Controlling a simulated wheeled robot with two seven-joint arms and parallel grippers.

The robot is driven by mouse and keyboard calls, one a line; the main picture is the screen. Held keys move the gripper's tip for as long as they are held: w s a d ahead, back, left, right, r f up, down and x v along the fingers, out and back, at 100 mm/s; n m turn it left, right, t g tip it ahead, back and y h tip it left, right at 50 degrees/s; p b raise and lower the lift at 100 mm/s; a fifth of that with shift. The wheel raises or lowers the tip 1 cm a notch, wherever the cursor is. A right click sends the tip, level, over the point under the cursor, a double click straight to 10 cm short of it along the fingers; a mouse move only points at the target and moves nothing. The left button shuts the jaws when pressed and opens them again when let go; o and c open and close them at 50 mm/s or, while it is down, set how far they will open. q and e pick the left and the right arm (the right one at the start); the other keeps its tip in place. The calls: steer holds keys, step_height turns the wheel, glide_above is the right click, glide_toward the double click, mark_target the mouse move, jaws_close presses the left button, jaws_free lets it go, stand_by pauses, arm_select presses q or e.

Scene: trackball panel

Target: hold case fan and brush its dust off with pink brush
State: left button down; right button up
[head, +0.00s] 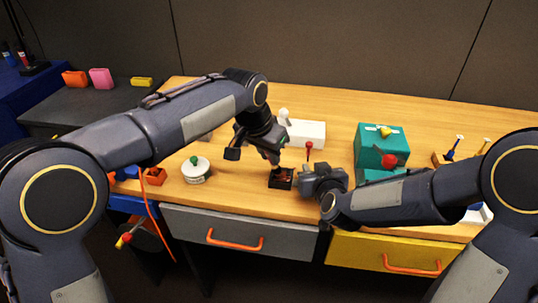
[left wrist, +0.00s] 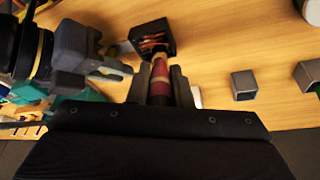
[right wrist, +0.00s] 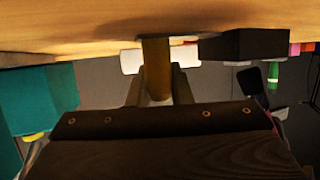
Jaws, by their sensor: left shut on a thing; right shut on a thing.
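The case fan (head: 280,178) is a small dark square box with reddish-brown patches on its face. It is near the table's front, and also shows in the left wrist view (left wrist: 152,38). My left gripper (head: 274,160) points down just behind it, shut on the pink brush (left wrist: 160,78), a crimson and tan shaft whose far end is at the fan's edge. My right gripper (head: 300,179) is beside the fan on its right, shut. A brown upright part shows between its fingers in the right wrist view (right wrist: 156,85); the exact contact with the fan is unclear.
A white box (head: 305,133) stands behind, and a red-topped stick (head: 309,146) rises behind my right gripper. A teal box (head: 375,145) is to the right. A white round tin (head: 196,172) with a green knob is to the left. Drawers (head: 240,232) line the front.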

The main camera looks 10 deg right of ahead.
arm_select(q)
steer(key=shift+r, duration=3.6)
arm_select(e)
steer(key=o, duration=0.9)
steer(key=v, duration=1.2)
steer(key=shift+d, duration=0.1)
steer(key=o, duration=0.4)
steer(key=shift+c, duration=0.2)
